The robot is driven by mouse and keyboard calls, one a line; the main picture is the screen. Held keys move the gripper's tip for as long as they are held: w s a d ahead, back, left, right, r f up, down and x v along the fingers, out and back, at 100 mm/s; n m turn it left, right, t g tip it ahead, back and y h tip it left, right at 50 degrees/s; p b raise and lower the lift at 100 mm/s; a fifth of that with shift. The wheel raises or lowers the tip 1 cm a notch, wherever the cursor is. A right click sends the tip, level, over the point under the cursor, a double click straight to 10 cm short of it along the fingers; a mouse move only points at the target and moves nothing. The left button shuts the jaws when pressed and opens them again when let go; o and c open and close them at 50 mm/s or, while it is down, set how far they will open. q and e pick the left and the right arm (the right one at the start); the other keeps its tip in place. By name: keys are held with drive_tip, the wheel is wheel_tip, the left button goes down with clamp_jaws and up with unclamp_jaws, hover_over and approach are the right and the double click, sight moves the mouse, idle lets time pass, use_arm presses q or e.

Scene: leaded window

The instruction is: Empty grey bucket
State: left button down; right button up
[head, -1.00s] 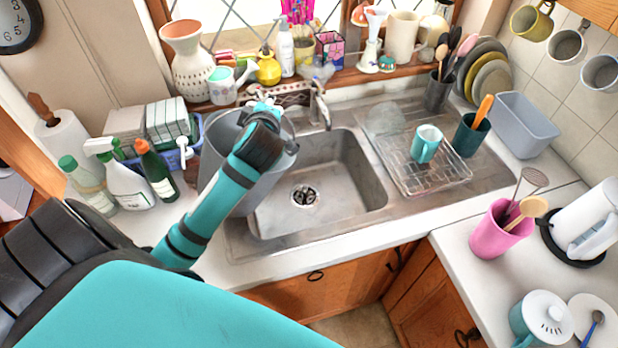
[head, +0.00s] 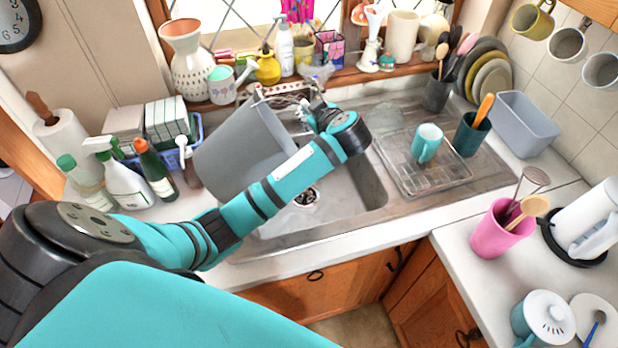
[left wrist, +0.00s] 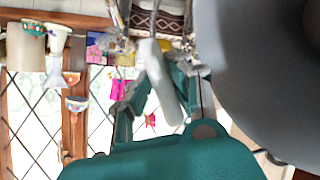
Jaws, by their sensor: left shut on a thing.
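The grey bucket (head: 238,150) is tilted over the left part of the sink (head: 350,178) in the head view. Its mouth appears to face right, toward the basin, and its inside is hidden. My left gripper (head: 316,113) is right of the bucket's upper edge, in front of the tap. In the left wrist view the bucket's smooth grey wall (left wrist: 262,60) fills the right side. There my left gripper (left wrist: 150,88) is shut on the pale grip of the bucket's handle (left wrist: 162,82). No water or other contents show. My right gripper is not in view.
Spray bottles (head: 125,178) and a blue crate (head: 196,140) stand left of the bucket. The tap (head: 322,84) is behind the gripper. A drying rack (head: 425,172) with a teal mug (head: 427,143) is right of the basin. Pots and ornaments line the windowsill.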

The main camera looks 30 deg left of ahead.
use_arm(q)
drive_tip(key=shift+w+d+f+m, duration=0.3)
drive_tip(key=shift+w+f, duration=0.15)
drive_tip(key=shift+w, duration=0.05)
drive_tip(key=shift+w+d+f+g+y, duration=0.25)
drive_tip(key=shift+w+f+g+y, duration=0.1)
drive_tip(key=shift+f, duration=0.1)
drive_tip(key=shift+w+d+f+m, duration=0.25)
drive_tip(key=shift+w+d+m, duration=0.15)
drive_tip(key=shift+w, duration=0.2)
drive_tip(key=shift+w+d+f+g+b, duration=0.1)
drive_tip(key=shift+w+d+g+b, duration=0.05)
drive_tip(key=shift+g+b, duration=0.15)
drive_tip(key=shift+w+d+f+m+y+b, duration=0.15)
drive_tip(key=shift+w+m+y+b, duration=0.15)
drive_tip(key=shift+w+b, duration=0.1)
idle(1.1)
drive_tip(key=shift+w+d, duration=0.1)
drive_tip(key=shift+d, duration=0.05)
idle(1.2)
drive_tip(key=shift+f, duration=0.15)
idle(0.3)
